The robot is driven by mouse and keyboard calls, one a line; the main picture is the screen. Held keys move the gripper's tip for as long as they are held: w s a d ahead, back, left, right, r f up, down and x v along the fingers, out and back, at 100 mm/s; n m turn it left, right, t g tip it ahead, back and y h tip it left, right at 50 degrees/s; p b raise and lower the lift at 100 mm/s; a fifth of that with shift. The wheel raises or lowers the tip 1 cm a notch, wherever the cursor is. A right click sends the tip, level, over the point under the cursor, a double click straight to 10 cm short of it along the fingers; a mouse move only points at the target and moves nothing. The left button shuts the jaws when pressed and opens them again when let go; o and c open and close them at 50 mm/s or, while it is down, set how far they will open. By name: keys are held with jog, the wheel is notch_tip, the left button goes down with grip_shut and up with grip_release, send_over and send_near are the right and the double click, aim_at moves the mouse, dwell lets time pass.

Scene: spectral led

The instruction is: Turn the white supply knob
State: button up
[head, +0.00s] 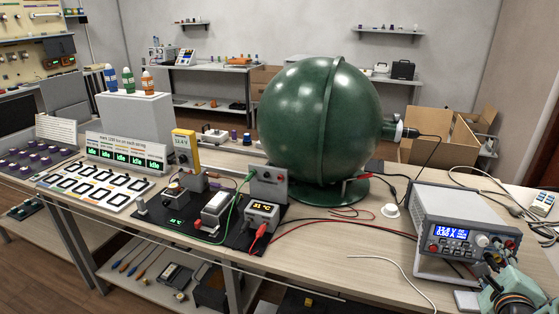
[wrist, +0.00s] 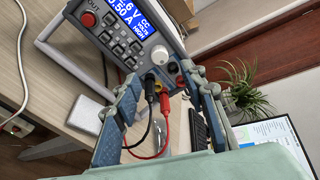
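The bench power supply (head: 440,215) stands at the right end of the table, with a lit blue display. Its round white knob (head: 482,240) is on the front panel, right of the display. In the wrist view the white knob (wrist: 160,55) shows just beyond and between my fingertips. My gripper (wrist: 164,72) is open, one finger on each side, with nothing visibly held. In the head view my gripper (head: 491,262) is close in front of the panel's right side. I cannot tell whether a fingertip touches the panel.
A black plug (wrist: 150,88) and a red plug (wrist: 165,92) sit below the knob, their leads hanging between my fingers. A large green sphere (head: 320,120) stands left of the supply. A loose white cable (head: 395,268) lies on the table.

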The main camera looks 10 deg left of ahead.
aim_at(483, 243)
jog(key=s+d+f+n+t+y+b, duration=0.15)
jog(key=n+b, duration=0.45)
jog(key=n, duration=0.6)
jog(key=s+d+n+t+y+b, duration=0.1)
jog(key=n+y+b, duration=0.2)
jog(key=n+b, duration=0.65)
jog(key=s+d+f+n+t+y+b, duration=0.15)
jog(key=n+b, duration=0.25)
jog(key=n, duration=1)
jog(key=w, duration=0.3)
jog(key=w+b, duration=0.1)
jog(key=w, duration=0.7)
jog(key=shift+a+r+b, duration=0.15)
jog(key=shift+a+b, duration=0.15)
jog(key=shift+b, duration=0.05)
jog(key=shift+s, duration=0.1)
jog(key=shift+c, duration=0.4)
